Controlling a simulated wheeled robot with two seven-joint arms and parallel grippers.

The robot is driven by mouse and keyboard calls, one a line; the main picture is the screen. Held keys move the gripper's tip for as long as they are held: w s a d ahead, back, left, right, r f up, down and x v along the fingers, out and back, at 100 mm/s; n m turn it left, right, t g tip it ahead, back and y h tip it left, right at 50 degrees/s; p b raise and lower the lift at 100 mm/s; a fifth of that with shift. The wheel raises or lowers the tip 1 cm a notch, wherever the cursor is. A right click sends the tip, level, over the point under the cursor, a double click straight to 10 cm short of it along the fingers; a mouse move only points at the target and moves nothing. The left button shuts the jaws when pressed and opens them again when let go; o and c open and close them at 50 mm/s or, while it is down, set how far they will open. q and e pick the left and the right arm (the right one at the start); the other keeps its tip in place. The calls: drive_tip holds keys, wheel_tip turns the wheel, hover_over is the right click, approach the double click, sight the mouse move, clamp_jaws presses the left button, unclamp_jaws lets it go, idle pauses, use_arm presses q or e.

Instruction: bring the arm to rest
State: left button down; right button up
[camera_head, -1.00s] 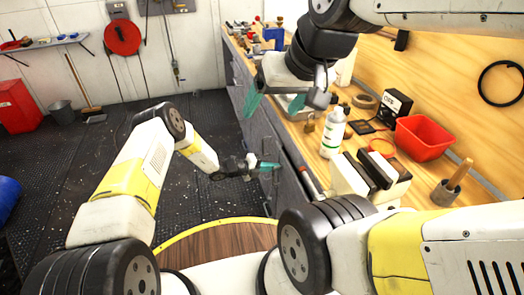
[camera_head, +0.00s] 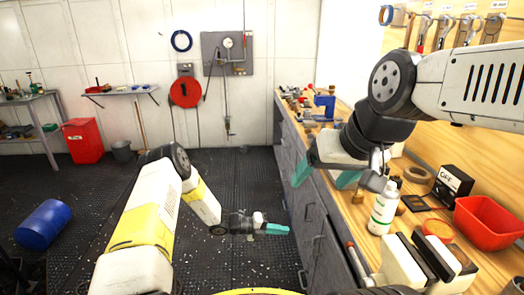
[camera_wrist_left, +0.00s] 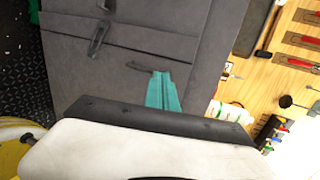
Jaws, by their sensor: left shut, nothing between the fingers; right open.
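My left gripper (camera_head: 277,229) is low in front of the grey bench cabinets, in the lower middle of the head view. Its teal fingertips are shut together with nothing between them. In the left wrist view the shut teal fingers (camera_wrist_left: 162,92) stand out against a grey drawer front. My right gripper (camera_head: 325,175) is open and empty, its teal fingers spread apart. It appears in front of the bench's near edge, left of a white bottle (camera_head: 385,207). Whether it touches anything cannot be told.
The wooden workbench (camera_head: 348,212) runs along the right, with a red bin (camera_head: 489,222), a dark box (camera_head: 452,186) and a tape roll (camera_head: 418,174). Grey cabinets (camera_head: 309,213) are below it. A blue drum (camera_head: 43,225) lies on the dark floor at left. The middle floor looks clear.

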use_arm(q)
drive_tip(key=s+a+r+m+g+y, duration=0.1)
drive_tip(key=s+a+r+m+y, duration=0.15)
drive_tip(key=r+m, duration=0.55)
drive_tip(key=s+a+r+m+y, duration=0.15)
drive_tip(key=a+r+m, duration=0.3)
drive_tip(key=r, duration=0.65)
drive_tip(key=s+a+r+m+g+y, duration=0.1)
drive_tip(key=s+a+r+m, duration=0.15)
drive_tip(key=r+m, duration=0.55)
drive_tip(key=s+a+r+m+t+y, duration=0.3)
drive_tip(key=s+a+r+m, duration=0.5)
drive_tip(key=s, duration=0.3)
drive_tip(key=s+a+r+m+t+y, duration=0.3)
drive_tip(key=s+a+r+m, duration=0.5)
drive_tip(key=s, duration=0.3)
drive_tip(key=shift+s+r+m+t+y, duration=0.3)
drive_tip(key=shift+s+r+m+y, duration=0.1)
drive_tip(key=shift+y, duration=0.2)
drive_tip(key=shift+a, duration=0.1)
